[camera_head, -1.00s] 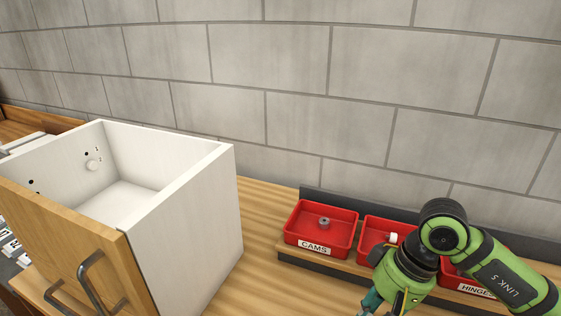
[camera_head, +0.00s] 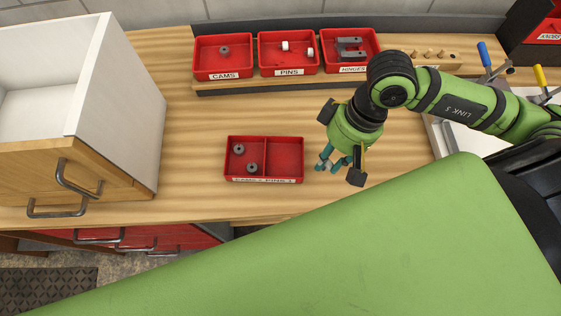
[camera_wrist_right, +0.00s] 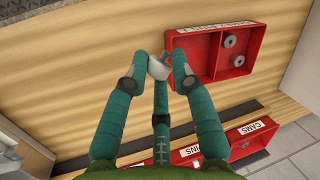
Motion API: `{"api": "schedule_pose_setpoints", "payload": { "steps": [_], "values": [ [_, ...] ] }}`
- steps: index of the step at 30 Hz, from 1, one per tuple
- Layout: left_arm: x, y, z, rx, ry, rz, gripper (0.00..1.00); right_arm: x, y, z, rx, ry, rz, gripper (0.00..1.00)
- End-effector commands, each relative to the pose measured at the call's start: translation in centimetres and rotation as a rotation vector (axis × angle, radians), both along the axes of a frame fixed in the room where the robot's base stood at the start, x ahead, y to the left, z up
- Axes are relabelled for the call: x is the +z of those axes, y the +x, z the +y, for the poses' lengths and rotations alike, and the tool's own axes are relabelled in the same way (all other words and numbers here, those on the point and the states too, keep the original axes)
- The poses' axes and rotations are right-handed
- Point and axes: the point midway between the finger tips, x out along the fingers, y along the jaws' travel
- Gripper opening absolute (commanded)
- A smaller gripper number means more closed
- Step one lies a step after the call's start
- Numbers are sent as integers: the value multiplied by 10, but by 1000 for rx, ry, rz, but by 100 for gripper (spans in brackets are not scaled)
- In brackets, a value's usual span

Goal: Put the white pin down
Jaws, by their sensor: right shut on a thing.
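My right gripper (camera_head: 335,165) hangs over the bench just right of the two-compartment red tray (camera_head: 265,182). In the right wrist view its fingers (camera_wrist_right: 160,72) are shut on a pale white pin (camera_wrist_right: 160,68), held at the fingertips near the tray's edge (camera_wrist_right: 190,80). In the head view the pin cannot be made out among the fingers. The tray's left compartment holds two grey cams (camera_head: 238,149); its right compartment (camera_head: 285,157) is empty. My left gripper is not in view.
Red bins of cams (camera_head: 223,70), pins (camera_head: 288,65) and hinges (camera_head: 350,62) stand along the back. A white cabinet with a wooden front (camera_head: 70,160) stands at left. Screwdrivers (camera_head: 485,57) are at right. Bare bench (camera_head: 190,140) lies left of the tray.

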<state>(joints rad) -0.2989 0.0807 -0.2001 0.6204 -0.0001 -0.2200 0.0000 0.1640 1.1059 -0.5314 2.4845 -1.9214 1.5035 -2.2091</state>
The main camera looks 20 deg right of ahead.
Motion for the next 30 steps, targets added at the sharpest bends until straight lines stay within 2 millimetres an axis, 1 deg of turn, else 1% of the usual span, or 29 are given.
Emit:
{"api": "schedule_pose_setpoints", "payload": {
  "steps": [1, 2, 5, 8, 9, 10, 18, 21, 22, 23, 27, 30],
  "values": [
    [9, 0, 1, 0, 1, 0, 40, 7, -6, 0, 6, 1, 3, 13],
    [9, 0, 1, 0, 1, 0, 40, 7, -8, 1, 9, 3, 4, 13],
    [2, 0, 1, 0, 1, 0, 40, 1, -7, 5, 13, 8, 1, 13],
    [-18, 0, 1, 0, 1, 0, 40, -11, 2, 16, 15, 14, -3, 13],
    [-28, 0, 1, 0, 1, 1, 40, -17, 7, 22, 18, 14, -5, 13],
    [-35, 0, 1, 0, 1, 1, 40, -19, 9, 23, 15, 11, -4, 13],
    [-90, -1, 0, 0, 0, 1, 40, -29, 20, 34, 12, 12, -3, 13],
    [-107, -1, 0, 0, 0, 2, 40, -31, 23, 38, 17, 6, -5, 13],
    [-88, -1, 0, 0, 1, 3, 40, -25, 27, 46, 15, 12, 7, 13],
    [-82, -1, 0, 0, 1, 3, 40, -27, 32, 52, 15, 11, 9, 13],
    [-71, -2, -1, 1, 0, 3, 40, -45, 51, 73, 15, 7, 9, 12],
    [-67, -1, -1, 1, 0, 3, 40, -55, 61, 82, 13, 6, 7, 12]
  ]
}}
